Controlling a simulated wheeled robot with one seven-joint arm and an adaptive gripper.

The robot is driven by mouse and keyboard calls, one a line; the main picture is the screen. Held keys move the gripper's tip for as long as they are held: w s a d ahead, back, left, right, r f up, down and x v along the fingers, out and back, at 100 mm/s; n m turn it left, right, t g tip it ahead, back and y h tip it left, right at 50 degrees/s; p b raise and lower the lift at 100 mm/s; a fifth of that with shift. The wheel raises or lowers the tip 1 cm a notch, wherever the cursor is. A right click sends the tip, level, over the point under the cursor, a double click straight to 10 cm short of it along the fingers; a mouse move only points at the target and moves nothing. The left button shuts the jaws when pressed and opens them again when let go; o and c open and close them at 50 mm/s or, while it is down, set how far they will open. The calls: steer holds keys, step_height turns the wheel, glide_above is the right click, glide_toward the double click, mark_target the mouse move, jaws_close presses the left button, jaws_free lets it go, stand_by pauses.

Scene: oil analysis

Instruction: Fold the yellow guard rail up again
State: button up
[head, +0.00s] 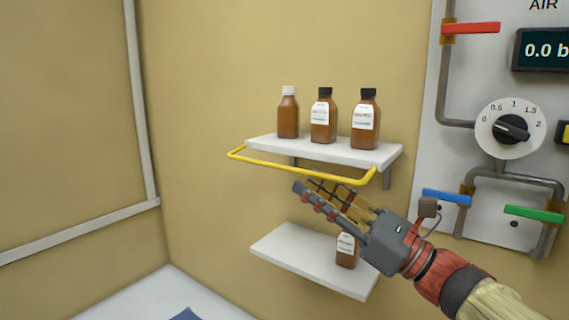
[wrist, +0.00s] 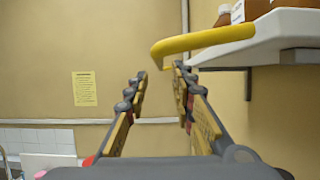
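The yellow guard rail (head: 300,172) hangs folded down along the front of the upper shelf (head: 345,152), at or just below its board. My gripper (head: 306,185) is just below the rail's middle, fingers pointing left and up. In the wrist view the rail (wrist: 205,42) runs from the shelf at the upper right and bends around near the fingertips. My gripper (wrist: 160,75) is open there, its two fingers apart with nothing held between them. The right finger is close to the rail; I cannot tell whether they touch.
Three brown bottles (head: 323,122) stand on the upper shelf. A lower shelf (head: 300,262) holds one bottle (head: 347,252), partly hidden by my gripper. A panel with valves and a dial (head: 510,128) is at the right. The wall left of the shelves is clear.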

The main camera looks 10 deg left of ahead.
mark_target(283, 168)
steer(key=x, duration=0.7)
steer(key=shift+p, duration=0.4)
steer(key=shift+c, duration=0.7)
jaws_close()
